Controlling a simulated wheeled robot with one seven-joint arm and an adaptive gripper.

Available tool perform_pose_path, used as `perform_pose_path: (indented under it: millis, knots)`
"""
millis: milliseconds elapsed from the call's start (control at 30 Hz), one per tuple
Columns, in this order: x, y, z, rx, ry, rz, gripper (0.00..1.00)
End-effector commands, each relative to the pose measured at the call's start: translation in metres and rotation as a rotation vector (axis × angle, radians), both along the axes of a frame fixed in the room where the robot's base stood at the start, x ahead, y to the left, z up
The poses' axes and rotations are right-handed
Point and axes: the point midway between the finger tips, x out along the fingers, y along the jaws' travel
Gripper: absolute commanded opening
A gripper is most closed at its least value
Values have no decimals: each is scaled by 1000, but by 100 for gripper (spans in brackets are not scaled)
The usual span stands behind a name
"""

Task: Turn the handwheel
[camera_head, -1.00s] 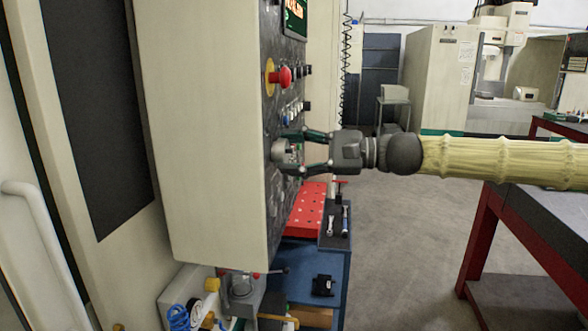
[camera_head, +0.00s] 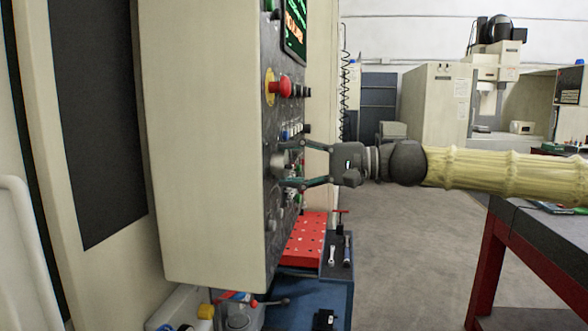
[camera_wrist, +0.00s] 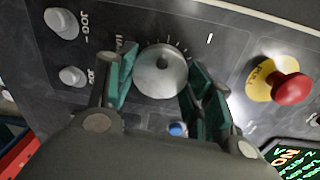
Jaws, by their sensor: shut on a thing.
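The handwheel (camera_wrist: 161,71) is a round, light grey metal knob with a small dimple, set on a dark control panel (camera_wrist: 215,25) with tick marks around it. In the head view the handwheel (camera_head: 279,163) sticks out sideways from the panel. My gripper (camera_wrist: 160,82) has its two green-padded fingers on opposite sides of the handwheel, shut on it. In the head view my gripper (camera_head: 288,165) reaches in from the right, roughly level with the handwheel. The contact faces are partly hidden by the fingers.
A red emergency-stop button (camera_wrist: 292,88) on a yellow ring is right of the handwheel. JOG knobs (camera_wrist: 62,23) sit to the left, a blue button (camera_wrist: 177,129) close below. A red perforated block (camera_head: 305,238) and tools lie under the panel. A red-legged table (camera_head: 490,245) stands at right.

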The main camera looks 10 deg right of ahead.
Motion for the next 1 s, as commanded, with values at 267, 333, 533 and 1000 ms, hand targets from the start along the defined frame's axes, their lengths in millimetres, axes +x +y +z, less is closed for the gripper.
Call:
perform_pose_path:
  millis: [267,333,533,1000]
  knots:
    - [0,0,0,-1,-2,0,28]
    - [0,0,0,-1,-2,0,28]
    - [0,0,0,-1,-2,0,74]
    - [-4,-11,1,0,-2,-1,74]
